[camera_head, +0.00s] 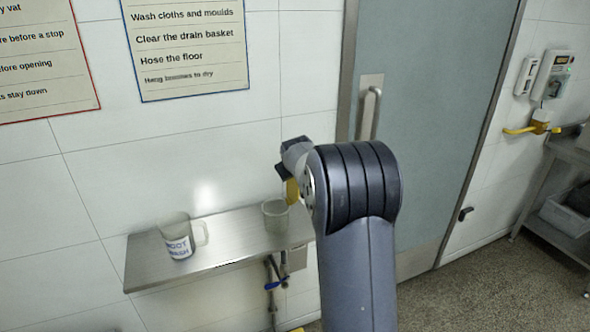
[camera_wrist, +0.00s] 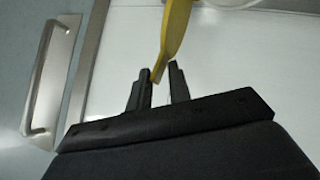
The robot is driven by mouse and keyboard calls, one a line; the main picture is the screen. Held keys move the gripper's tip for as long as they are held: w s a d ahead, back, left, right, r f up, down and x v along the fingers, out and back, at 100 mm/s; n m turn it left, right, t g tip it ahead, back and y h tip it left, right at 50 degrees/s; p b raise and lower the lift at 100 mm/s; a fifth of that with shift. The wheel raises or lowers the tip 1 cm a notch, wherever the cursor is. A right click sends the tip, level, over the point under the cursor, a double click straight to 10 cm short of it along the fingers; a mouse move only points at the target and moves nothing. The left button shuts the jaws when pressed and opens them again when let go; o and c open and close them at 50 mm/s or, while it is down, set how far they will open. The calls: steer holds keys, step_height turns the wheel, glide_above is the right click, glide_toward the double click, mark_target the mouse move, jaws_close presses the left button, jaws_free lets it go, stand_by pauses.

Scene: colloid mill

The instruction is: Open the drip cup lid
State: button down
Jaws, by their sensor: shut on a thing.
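A small grey translucent cup (camera_head: 275,217), which looks like the drip cup, stands at the right end of the steel shelf. A yellow strip (camera_head: 292,191) rises at its right rim, just below my gripper (camera_head: 289,168). In the wrist view the yellow strip (camera_wrist: 176,32) runs down between the two dark fingers of my gripper (camera_wrist: 161,74), and its lower end is pinched there. A pale round edge (camera_wrist: 232,3) shows at the top of the wrist view. I cannot clearly make out the lid itself. My arm partly hides the area right of the cup.
A clear jug (camera_head: 176,238) with a blue-lettered label stands on the steel shelf (camera_head: 225,243), left of the cup. A grey door (camera_head: 430,120) with a metal handle (camera_head: 370,113) is behind my arm. Pipes with a blue valve lever (camera_head: 276,284) hang under the shelf.

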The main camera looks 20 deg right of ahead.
steer(key=shift+s+d+f, duration=0.15)
steer(key=shift+f, duration=0.1)
steer(key=c, duration=1.6)
jaws_free()
steer(key=shift+d, duration=0.1)
steer(key=shift+r, duration=0.1)
steer(key=shift+s+a+r, duration=0.15)
steer(key=shift+a+r, duration=0.05)
steer(key=shift+r, duration=0.05)
steer(key=b+v, duration=0.2)
steer(key=v, duration=0.8)
steer(key=p+x, duration=0.2)
steer(key=x, duration=0.8)
steer(key=shift+w+f, duration=0.2)
steer(key=shift+w, duration=0.05)
